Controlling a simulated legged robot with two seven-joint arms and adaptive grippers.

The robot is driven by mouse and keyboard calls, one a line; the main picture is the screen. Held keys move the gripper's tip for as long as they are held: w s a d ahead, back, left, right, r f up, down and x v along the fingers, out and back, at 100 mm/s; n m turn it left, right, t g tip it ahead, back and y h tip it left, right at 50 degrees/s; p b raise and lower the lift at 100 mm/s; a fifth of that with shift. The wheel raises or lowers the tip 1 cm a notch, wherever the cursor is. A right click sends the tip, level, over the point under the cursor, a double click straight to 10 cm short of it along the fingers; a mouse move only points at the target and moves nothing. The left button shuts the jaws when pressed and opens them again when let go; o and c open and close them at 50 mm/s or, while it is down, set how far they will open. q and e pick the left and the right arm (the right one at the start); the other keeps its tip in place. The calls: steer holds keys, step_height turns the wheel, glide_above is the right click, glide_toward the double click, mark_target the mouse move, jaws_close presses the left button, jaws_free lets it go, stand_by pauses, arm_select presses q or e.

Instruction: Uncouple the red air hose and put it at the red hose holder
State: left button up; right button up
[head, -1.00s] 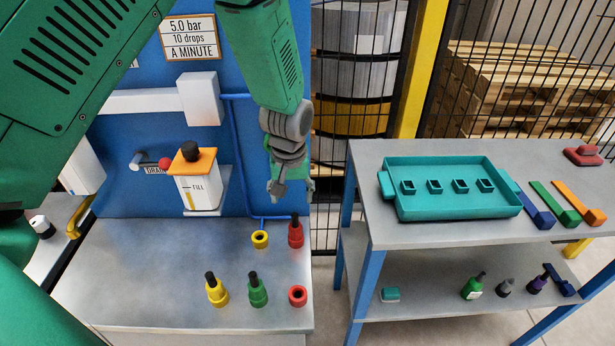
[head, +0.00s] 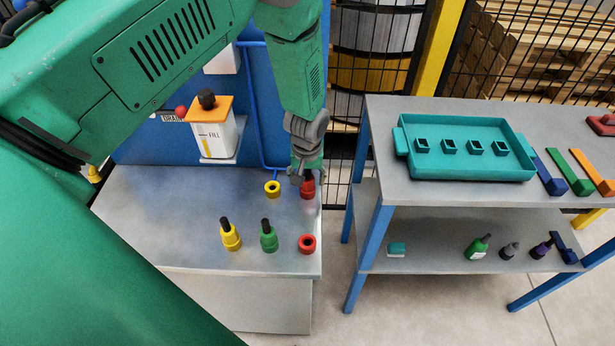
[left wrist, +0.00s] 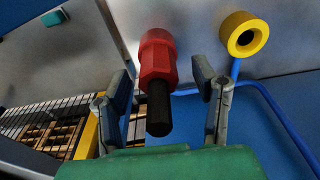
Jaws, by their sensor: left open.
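The red air hose end (head: 307,188), a red coupling with a black stem, stands at the back right of the metal bench. It also shows in the left wrist view (left wrist: 158,62), with its black stem towards me. My left gripper (head: 304,177) is open just above it. In the left wrist view my gripper's fingers (left wrist: 162,80) stand on either side of the hose end, with gaps visible on both sides. The red ring-shaped holder (head: 307,244) is empty at the front right of the bench. My right gripper is out of view.
An empty yellow ring (head: 272,189) sits left of the red hose end. Yellow (head: 230,236) and green (head: 268,237) hose ends stand at the front. A white box with an orange lid (head: 211,130) is behind. A teal tray (head: 405,160) lies on the right-hand table.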

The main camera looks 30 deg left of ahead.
arm_select(q)
steer(key=shift+w+d+f, duration=0.1)
steer(key=shift+d+f, duration=0.1)
steer(key=shift+f, duration=0.05)
steer(key=shift+a, duration=0.1)
steer(key=c, duration=1.2)
steer(key=shift+a, duration=0.1)
jaws_close()
steer(key=shift+r, duration=0.2)
steer(key=shift+r+p, duration=0.35)
steer(key=shift+p, duration=0.1)
jaws_free()
steer(key=shift+r, duration=0.1)
jaws_close()
